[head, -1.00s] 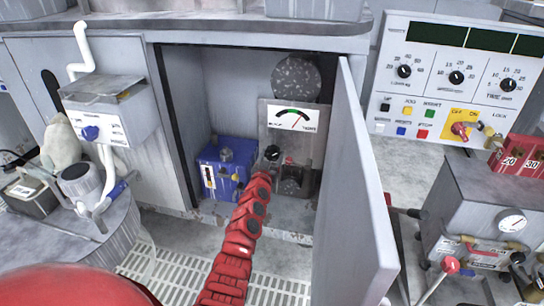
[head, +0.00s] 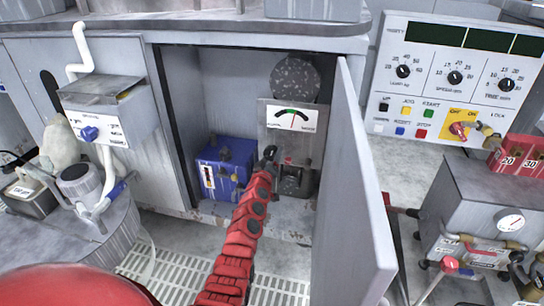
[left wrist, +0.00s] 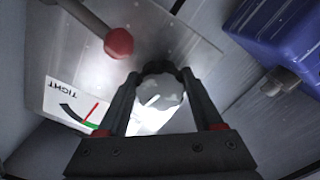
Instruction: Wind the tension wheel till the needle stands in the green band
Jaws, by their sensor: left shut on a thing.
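The tension gauge (head: 291,118) is a white dial on a grey metal plate inside the open cabinet, with a green band at the top of its arc. Its red needle points almost straight up, a little towards the TIGHT side. In the left wrist view the dial (left wrist: 62,95) is upside down and partly hidden; the needle tip is near where green meets dark. The tension wheel (left wrist: 160,93) is a pale grey round knob below the dial. My left gripper (head: 270,154) is shut on it and mostly hides it in the head view. My right gripper is out of view.
A blue box (head: 226,170) stands left of the plate on the cabinet floor. The open cabinet door (head: 352,200) stands close on the right of my left arm. A red ball-ended lever (left wrist: 118,42) is beside the wheel. A control panel (head: 455,90) is at the right.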

